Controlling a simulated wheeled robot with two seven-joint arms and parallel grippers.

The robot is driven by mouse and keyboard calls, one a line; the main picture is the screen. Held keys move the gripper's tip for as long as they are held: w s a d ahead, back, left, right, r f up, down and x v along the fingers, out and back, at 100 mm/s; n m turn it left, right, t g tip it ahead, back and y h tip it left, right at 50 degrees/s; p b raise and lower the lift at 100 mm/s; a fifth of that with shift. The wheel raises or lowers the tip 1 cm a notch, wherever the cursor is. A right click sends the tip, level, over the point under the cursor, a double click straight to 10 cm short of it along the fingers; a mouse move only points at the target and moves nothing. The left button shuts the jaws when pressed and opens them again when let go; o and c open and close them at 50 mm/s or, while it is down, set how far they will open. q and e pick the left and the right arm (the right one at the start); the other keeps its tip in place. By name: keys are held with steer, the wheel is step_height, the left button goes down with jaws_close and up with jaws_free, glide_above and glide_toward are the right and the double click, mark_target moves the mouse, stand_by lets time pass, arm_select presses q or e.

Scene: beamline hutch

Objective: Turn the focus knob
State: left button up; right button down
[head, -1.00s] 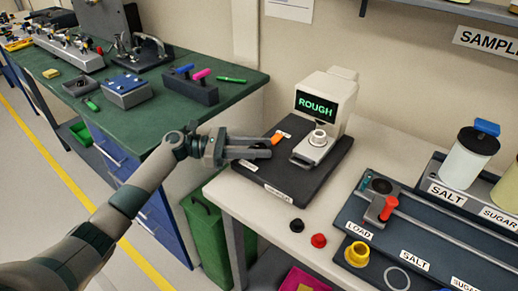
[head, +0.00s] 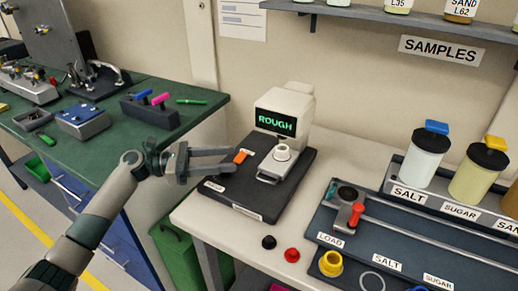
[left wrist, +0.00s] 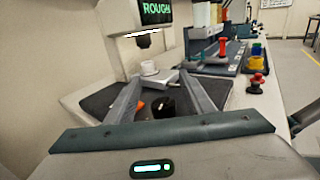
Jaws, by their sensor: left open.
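The instrument (head: 285,112) with a green "ROUGH" screen stands on a dark base plate (head: 262,200) on the white bench. It has a pale round stage (head: 282,153), and an orange piece (head: 241,156) lies left of it. My left gripper (head: 232,160) is open at the plate's left side, near the orange piece. In the left wrist view, a dark round knob-like part (left wrist: 165,106) shows between the open fingers, beside the orange piece (left wrist: 139,106). I cannot tell surely whether it is the focus knob, or whether a finger touches it. My right gripper is not in view.
A dark panel (head: 450,262) with a red-handled slider (head: 355,213) and a yellow ring (head: 330,263) lies at right. Black (head: 268,242) and red (head: 291,255) knobs stand near the front edge. Jars (head: 425,155) stand behind. A green workbench (head: 180,125) is at left.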

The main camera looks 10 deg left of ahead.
arm_select(q)
steer(key=s+d+r, duration=0.3)
steer(key=d+r, duration=0.4)
steer(key=d, duration=0.4)
steer(key=shift+d+r, duration=0.15)
steer(key=shift+r, duration=0.25)
